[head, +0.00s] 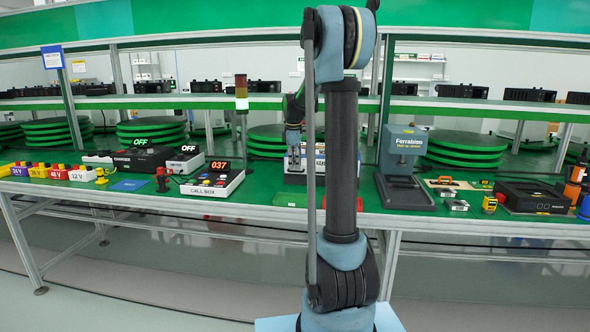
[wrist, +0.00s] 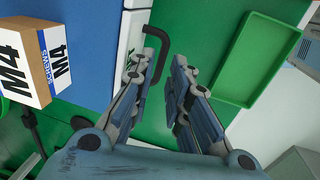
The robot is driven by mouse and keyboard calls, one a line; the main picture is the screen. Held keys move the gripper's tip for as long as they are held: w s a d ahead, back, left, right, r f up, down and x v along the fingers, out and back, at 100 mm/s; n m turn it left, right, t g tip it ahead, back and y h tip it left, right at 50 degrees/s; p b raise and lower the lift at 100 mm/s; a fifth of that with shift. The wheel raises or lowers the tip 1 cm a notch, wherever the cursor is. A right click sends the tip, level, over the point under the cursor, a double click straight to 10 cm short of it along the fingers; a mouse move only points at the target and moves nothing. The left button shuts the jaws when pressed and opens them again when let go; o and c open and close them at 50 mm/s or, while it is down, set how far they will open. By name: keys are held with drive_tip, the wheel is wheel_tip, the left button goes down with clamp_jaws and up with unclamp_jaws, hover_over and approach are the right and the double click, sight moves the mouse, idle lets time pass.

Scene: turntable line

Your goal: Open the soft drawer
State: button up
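A dark bent handle (wrist: 163,45) stands out from a white front with green lettering (wrist: 130,35) in the wrist view; I take this front for the soft drawer, but its label is not readable. My gripper (wrist: 162,62) is open, with the handle between its fingers, nearer the left one. I cannot tell whether a finger touches it. In the head view my gripper (head: 293,160) points down at the front of a blue and white drawer unit (head: 320,156), which my arm partly hides. I see no gap showing the drawer open.
A box marked M4 (wrist: 45,65) sits on the unit's blue top (wrist: 92,45). A shallow green tray (wrist: 258,60) lies on the green bench by the right finger. The call box (head: 213,183) stands left and the Ferrabino machine (head: 405,165) right.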

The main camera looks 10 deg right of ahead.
drive_tip(key=shift+w+f, duration=0.2)
drive_tip(key=shift+f, duration=0.95)
drive_tip(key=shift+c, duration=0.6)
clamp_jaws()
drive_tip(key=shift+s, duration=0.1)
